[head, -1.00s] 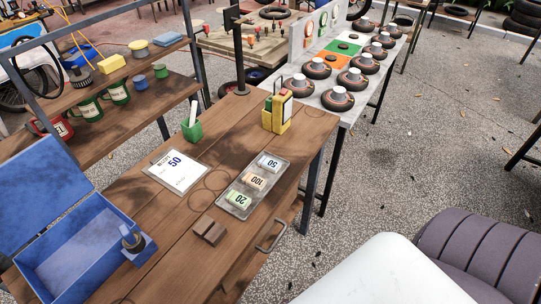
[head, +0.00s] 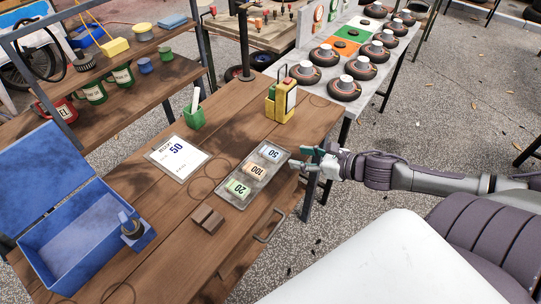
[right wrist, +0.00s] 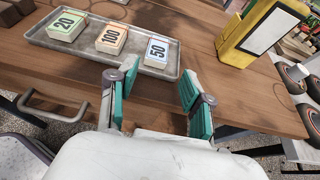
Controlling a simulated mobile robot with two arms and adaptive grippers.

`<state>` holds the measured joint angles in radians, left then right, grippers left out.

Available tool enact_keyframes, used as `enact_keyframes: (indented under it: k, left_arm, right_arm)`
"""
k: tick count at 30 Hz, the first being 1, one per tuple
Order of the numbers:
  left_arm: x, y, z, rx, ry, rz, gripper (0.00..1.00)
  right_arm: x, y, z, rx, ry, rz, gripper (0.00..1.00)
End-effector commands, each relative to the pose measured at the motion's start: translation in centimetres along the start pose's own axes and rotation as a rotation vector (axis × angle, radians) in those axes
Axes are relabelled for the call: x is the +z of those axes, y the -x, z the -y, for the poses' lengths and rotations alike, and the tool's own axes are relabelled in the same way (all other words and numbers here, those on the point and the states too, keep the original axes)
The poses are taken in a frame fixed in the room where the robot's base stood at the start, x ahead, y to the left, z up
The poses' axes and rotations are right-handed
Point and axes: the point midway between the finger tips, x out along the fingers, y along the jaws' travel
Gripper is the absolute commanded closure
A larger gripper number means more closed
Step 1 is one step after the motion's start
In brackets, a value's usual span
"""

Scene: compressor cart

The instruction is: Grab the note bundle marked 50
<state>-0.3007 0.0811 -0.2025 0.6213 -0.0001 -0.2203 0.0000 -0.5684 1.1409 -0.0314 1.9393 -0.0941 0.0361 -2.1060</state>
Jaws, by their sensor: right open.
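The note bundle marked 50 (head: 271,153) lies at the far end of a grey tray (head: 234,196) on the wooden cart top, with the 100 bundle (head: 256,171) and the 20 bundle (head: 238,188) in a row. In the right wrist view the 50 bundle (right wrist: 157,52) has a blue-edged label and sits at the tray's right end. My right gripper (head: 306,158) is open and empty beside the tray's 50 end, near the cart's edge. In the wrist view its green-padded fingers (right wrist: 155,95) stand apart, short of the bundle. My left gripper is not in view.
A white card reading 50 (head: 178,158) lies left of the tray. A yellow holder (head: 282,101) and a green cup (head: 194,117) stand behind. A brown block (head: 208,219) and an open blue box (head: 80,235) are nearer. A drawer handle (head: 270,227) juts from the cart's side.

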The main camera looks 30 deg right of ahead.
Motion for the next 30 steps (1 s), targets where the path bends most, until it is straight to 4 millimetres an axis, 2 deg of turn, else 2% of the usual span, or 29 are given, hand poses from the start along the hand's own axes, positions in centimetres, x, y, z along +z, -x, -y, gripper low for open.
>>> enact_keyframes:
  k: [3, 9, 20, 30]
  left_arm:
    - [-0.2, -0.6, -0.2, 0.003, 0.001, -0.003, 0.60]
    - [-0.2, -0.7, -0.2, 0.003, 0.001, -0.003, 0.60]
    - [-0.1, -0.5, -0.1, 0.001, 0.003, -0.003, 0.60]
    - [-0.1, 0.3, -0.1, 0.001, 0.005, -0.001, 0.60]
  right_arm:
    - [0.1, -1.5, 0.2, -0.002, 0.004, 0.003, 0.50]
    - [0.1, -3.3, 0.2, -0.004, 0.000, 0.001, 0.50]
    - [0.1, -4.8, 0.1, -0.003, -0.001, 0.001, 0.50]
    - [-0.1, -8.6, -0.2, -0.003, -0.002, 0.001, 0.50]
